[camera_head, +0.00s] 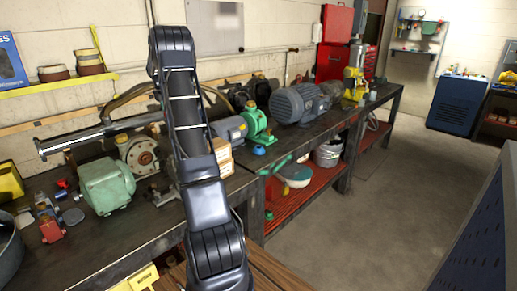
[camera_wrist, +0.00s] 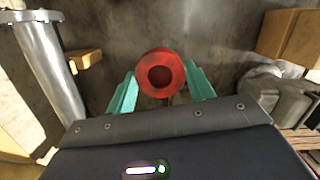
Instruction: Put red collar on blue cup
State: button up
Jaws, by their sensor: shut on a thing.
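The red collar (camera_wrist: 160,58) is a round red ring with a dark centre, near the middle of the wrist view. My gripper (camera_wrist: 160,84) has its teal fingers on either side of the collar and is shut on it. Dark bench surface shows around the collar; its height above the bench is hard to tell. In the head view, a small blue object (camera_head: 258,150), likely the blue cup, sits on the bench near the green pump. I see no blue cup in the wrist view. My arm hides my gripper and the collar in the head view.
A silver pipe (camera_wrist: 45,65) and a tan block (camera_wrist: 84,58) are at left in the wrist view; a cardboard box (camera_wrist: 288,36) is at right. In the head view, a green motor (camera_head: 106,186), a green pump (camera_head: 256,124) and a grey motor (camera_head: 293,105) crowd the bench.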

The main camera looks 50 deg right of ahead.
jog(key=s+d+r+m+g, duration=0.2)
jog(key=s+d+m, duration=0.9)
jog(key=s+d, duration=2.15)
notch_tip(320, 180, down, 19)
jog(key=shift+s+f, duration=0.1)
jog(key=shift+s, duration=0.05)
jog(key=shift+f, duration=0.5)
jog(key=o, duration=1.2)
jog(key=shift+a, duration=0.1)
notch_tip(320, 180, up, 13)
jog(key=w+a, duration=0.1)
jog(key=shift+w+a, duration=0.2)
